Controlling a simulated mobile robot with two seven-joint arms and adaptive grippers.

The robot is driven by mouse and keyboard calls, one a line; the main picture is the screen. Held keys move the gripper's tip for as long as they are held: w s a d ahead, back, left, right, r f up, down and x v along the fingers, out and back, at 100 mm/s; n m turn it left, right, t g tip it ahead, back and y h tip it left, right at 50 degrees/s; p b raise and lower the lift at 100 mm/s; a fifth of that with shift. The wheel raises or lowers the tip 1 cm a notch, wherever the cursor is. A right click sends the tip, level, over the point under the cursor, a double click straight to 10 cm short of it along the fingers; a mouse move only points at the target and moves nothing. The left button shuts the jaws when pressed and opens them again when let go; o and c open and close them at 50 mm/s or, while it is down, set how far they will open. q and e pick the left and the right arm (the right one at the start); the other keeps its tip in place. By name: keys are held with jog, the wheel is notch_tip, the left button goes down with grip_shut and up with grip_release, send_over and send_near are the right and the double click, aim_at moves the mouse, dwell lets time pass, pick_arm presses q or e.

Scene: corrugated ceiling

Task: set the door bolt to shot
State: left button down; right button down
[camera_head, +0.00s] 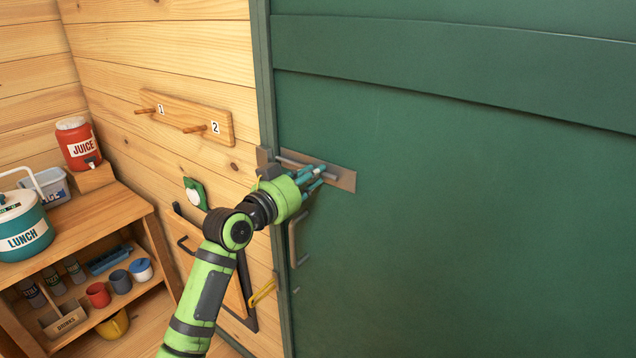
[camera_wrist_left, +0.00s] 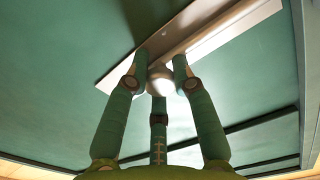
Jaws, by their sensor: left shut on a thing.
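The door bolt (camera_head: 290,161) is a grey metal rod on a pale plate (camera_head: 346,180), fixed to the green door (camera_head: 450,200) near its left edge. A dark keeper block (camera_head: 264,157) sits on the frame beside it. I cannot tell whether the rod's end is inside the keeper. My left gripper (camera_head: 318,172) is at the bolt, its teal fingers reaching over the plate. In the left wrist view, the gripper (camera_wrist_left: 160,70) is shut on the bolt's round knob (camera_wrist_left: 161,82), with fingers on both sides and one below. My right gripper is out of view.
A door handle (camera_head: 293,242) is just below the bolt. A peg rack (camera_head: 185,117) is on the wood wall to the left. A wooden shelf (camera_head: 75,232) at left holds a red juice jug (camera_head: 78,143), a teal lunch pot (camera_head: 22,228) and several cups.

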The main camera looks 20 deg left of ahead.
pick_arm(q)
jog(key=shift+w+a+r, duration=0.15)
jog(key=shift+w+a, duration=0.05)
jog(key=shift+a, duration=0.25)
jog(key=shift+w+a+r, duration=0.15)
jog(key=shift+a, duration=0.3)
jog(key=c, duration=1)
grip_release()
jog(key=shift+s+a+f, duration=0.1)
jog(key=shift+a, duration=0.05)
jog(key=v, duration=1.2)
